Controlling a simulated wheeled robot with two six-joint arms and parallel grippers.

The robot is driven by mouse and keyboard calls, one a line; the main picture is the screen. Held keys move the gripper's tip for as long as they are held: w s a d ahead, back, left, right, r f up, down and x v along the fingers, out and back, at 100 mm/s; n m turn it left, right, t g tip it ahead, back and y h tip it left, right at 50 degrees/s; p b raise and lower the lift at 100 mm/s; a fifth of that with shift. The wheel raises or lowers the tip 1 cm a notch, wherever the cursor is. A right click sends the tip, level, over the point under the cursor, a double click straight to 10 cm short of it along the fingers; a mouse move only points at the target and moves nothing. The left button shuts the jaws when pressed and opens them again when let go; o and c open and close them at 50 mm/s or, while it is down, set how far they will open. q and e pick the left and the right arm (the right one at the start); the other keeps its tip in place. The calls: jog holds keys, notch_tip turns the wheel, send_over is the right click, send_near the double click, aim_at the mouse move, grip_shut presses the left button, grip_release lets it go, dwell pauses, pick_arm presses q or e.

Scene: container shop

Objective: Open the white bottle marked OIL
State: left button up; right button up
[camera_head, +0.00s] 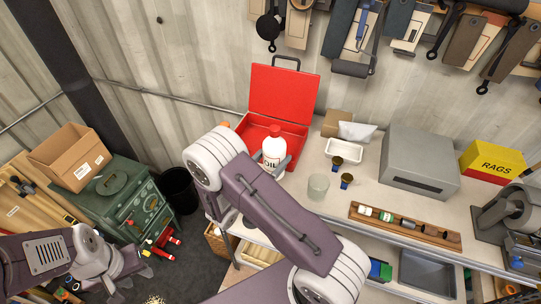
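The white OIL bottle (273,147) stands upright in front of the open red toolbox, with its red cap (275,131) on top. My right arm crosses the middle of the view and hides the bottle's lower part. My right gripper (275,162) is at the bottle's body, with a grey finger showing on its right side. Most of this gripper is hidden behind the arm, so its grip is unclear. My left gripper (131,281) is low at the left, far from the bottle, with its fingers apart and nothing visible between them.
The red toolbox (284,92) stands open against the wall. A glass (318,187), a white tray (344,150), a grey box (420,160) and a wooden rack (405,228) are on the bench. A green cabinet (125,205) and black bin (180,190) stand left.

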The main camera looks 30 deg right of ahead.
jog(key=s+d+r+p, duration=0.2)
jog(key=s+r, duration=0.4)
jog(key=s, duration=0.3)
jog(key=shift+s+d, duration=0.3)
jog(key=shift+d, duration=0.4)
jog(key=o, duration=1)
jog(key=shift+w, duration=0.1)
grip_shut()
